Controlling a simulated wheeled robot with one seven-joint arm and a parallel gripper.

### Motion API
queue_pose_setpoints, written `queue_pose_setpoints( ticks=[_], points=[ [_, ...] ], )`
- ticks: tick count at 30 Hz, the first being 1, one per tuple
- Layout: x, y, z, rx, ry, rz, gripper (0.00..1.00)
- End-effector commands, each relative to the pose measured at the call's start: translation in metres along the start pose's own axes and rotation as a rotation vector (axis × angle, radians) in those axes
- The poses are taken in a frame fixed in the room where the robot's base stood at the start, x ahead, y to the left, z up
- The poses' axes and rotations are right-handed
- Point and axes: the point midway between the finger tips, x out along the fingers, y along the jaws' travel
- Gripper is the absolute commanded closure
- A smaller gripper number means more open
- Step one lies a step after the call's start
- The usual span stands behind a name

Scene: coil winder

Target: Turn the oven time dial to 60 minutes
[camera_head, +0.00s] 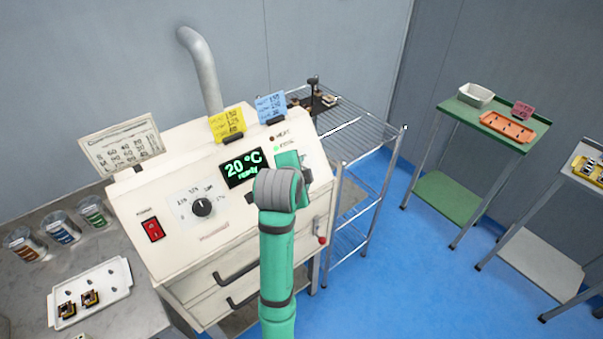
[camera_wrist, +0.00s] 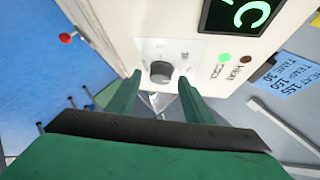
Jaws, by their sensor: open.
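The oven's control panel (camera_head: 200,238) slopes on a cream housing. A dark round dial (camera_wrist: 160,71) on a light plate shows in the wrist view, with small marks around it; one looks like 30. It is between the tips of my gripper (camera_wrist: 160,80), whose two green fingers are apart, one on each side. I cannot tell whether they touch it. In the head view my arm hides this dial, right of the display. A second black dial (camera_head: 203,207) with a white pointer sits left of the display (camera_head: 243,167), which reads 20 °C.
A red switch (camera_head: 153,229) is at the panel's left. Yellow (camera_head: 227,124) and blue (camera_head: 270,107) cards stand on top. A green lamp (camera_wrist: 225,57) is lit beside the display. A wire rack (camera_head: 350,128) stands close at the right; blue floor lies beyond.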

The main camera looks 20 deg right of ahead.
Motion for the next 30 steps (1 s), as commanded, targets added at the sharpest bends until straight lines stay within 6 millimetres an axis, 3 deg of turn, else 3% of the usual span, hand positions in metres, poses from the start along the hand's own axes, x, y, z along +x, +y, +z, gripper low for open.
queue_pose_setpoints(
  ticks=[5,18,24,30],
  points=[
    [-0.015,-0.001,0.000,0.000,0.000,-0.004,0.53],
    [-0.091,-0.001,0.000,0.000,0.000,-0.003,0.53],
    [-0.106,0.000,0.000,-0.001,0.000,0.000,0.53],
    [-0.108,0.000,0.000,-0.001,0.000,0.000,0.53]
  ],
)
